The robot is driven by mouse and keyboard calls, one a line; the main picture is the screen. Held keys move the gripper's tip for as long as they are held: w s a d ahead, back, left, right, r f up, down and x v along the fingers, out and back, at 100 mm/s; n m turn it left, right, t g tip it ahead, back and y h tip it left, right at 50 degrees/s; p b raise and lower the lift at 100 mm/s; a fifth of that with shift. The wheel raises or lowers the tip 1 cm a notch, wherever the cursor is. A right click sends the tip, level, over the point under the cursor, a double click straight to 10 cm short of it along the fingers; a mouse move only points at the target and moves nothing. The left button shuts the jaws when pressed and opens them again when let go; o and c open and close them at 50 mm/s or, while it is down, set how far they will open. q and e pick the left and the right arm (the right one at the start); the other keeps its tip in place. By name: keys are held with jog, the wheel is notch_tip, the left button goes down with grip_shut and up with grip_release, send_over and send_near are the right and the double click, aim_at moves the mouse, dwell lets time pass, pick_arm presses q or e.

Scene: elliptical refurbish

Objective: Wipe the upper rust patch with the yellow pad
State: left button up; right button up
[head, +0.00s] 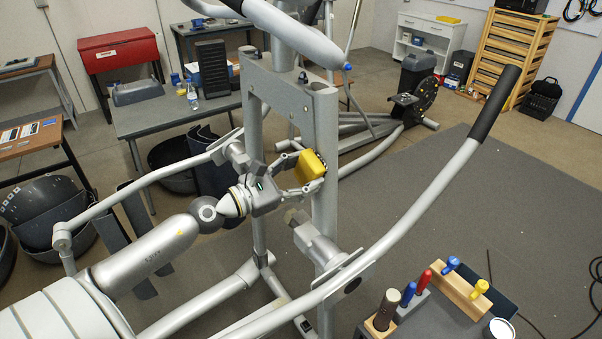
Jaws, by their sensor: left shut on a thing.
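My left gripper (306,172) reaches in from the left, its two fingers shut on the yellow pad (308,167). The pad is at the right-hand grey upright (326,120) of the elliptical's frame, partway down it. A small dark, rough edge (322,157) shows on the upright just right of the pad; it may be part of a rust patch, mostly hidden behind the pad. I cannot tell whether the pad presses on the metal or sits just in front of it. No other rust patch shows clearly. My right gripper is not in view.
The long handle bar (430,195) crosses the right side, and another arm bar (150,192) runs behind my left arm. A tool holder (465,290) with coloured handles stands at the bottom right. A grey table (180,115) stands behind. The mat (430,230) at the right is mostly clear.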

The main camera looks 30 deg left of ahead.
pick_arm(q)
jog(key=shift+s+d+f+b, duration=0.1)
jog(key=shift+d+f+b, duration=0.05)
jog(key=shift+f+b, duration=1.35)
jog(key=shift+d+f+b, duration=0.15)
jog(key=shift+f+b, duration=0.95)
jog(key=shift+f, duration=0.75)
jog(key=shift+s+d+f+b, duration=0.1)
jog(key=shift+d+f+b, duration=0.05)
jog(key=shift+f+b, duration=1.35)
jog(key=shift+f+p, duration=0.1)
jog(key=shift+p, duration=0.2)
jog(key=shift+s+a+f+b, duration=0.2)
jog(key=shift+s+f+b, duration=0.05)
jog(key=shift+s+b, duration=0.3)
jog(key=b, duration=0.3)
send_near(317, 202)
jog(key=shift+w, duration=0.25)
jog(key=shift+f, duration=0.1)
